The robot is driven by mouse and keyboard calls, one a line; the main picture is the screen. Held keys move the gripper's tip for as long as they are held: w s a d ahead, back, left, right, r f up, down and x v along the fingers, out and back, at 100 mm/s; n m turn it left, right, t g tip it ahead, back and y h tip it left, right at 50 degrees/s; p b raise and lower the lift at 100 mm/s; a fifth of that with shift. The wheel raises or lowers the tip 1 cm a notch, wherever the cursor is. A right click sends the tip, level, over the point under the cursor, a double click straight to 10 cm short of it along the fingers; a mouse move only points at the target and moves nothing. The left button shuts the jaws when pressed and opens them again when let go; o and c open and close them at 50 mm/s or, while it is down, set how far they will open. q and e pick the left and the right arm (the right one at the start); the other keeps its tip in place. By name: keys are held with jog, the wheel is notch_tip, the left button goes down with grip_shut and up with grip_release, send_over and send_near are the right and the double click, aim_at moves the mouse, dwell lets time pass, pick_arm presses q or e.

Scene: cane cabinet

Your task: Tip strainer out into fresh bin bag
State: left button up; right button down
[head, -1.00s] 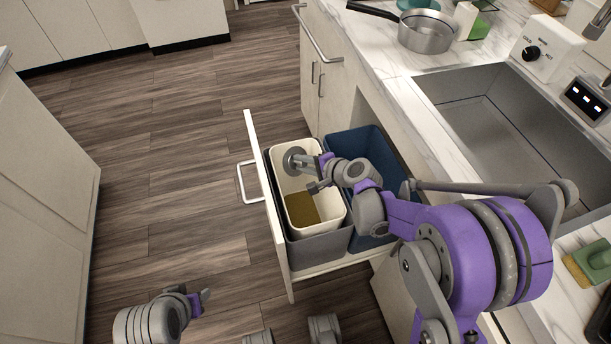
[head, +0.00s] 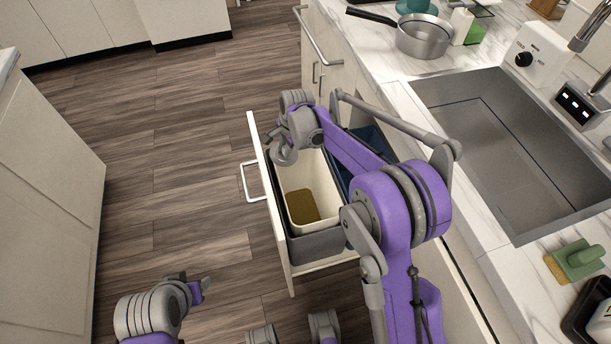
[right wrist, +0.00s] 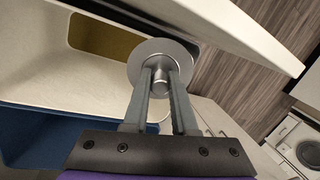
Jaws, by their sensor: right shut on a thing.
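The strainer (head: 283,157) is a small round grey metal disc with a central knob. My right gripper (right wrist: 160,84) is shut on that knob, and the strainer's broad face (right wrist: 150,56) shows in the right wrist view. In the head view the strainer is over the drawer-front side of the cream-lined bin (head: 329,195), looking tilted. Its contents cannot be made out. The bin stands in the open drawer, with a flat brown area (head: 303,205) at its bottom. Whether the cream lining is a bag is unclear. My left gripper (head: 200,288) is low at the left, away from the bins; its finger gap is unclear.
A blue bin (right wrist: 40,138) stands beside the cream one. The drawer front (head: 268,190) rises close to the strainer. Open floor lies left of the drawer.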

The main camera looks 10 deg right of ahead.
aim_at(278, 152)
jog(key=shift+w+a+r+g+h+p, duration=0.3)
jog(key=shift+w+a+r+g+p, duration=0.15)
jog(key=shift+w, duration=0.25)
jog(key=shift+w+a+f+g+h+p, duration=0.15)
jog(key=shift+w+a+g+h+p, duration=0.1)
jog(key=shift+w+g, duration=0.2)
jog(key=shift+w+a+f+g+h+p, duration=0.15)
jog(key=shift+w+a+g+h, duration=0.1)
jog(key=shift+w+g, duration=0.15)
